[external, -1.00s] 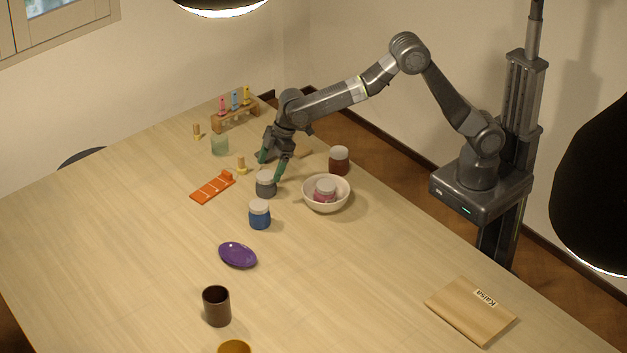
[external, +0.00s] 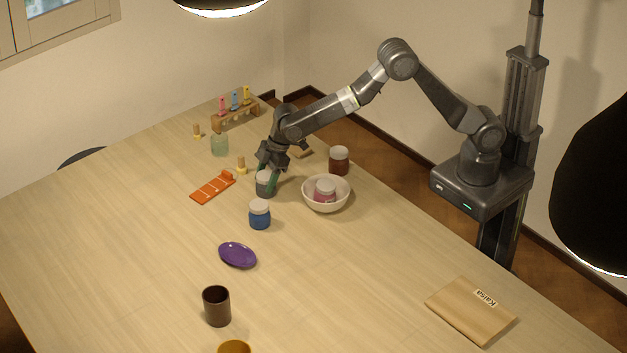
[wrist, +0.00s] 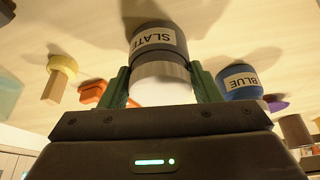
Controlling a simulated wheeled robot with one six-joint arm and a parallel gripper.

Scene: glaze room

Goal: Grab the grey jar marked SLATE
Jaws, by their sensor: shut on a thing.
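The grey jar marked SLATE (external: 264,187) stands upright on the table with a pale lid. In the wrist view its label reads SLATE on the grey body (wrist: 158,40), upside down, and its white lid sits between my fingers. My gripper (external: 266,180) has come down over the jar from above, and its green fingers are shut on it, one on each side. The gripper also shows in the wrist view (wrist: 163,88). The jar's lid is partly hidden by the gripper in the external view.
A blue jar (external: 260,215) marked BLUE stands just in front. A purple dish (external: 237,255) is nearer the front.

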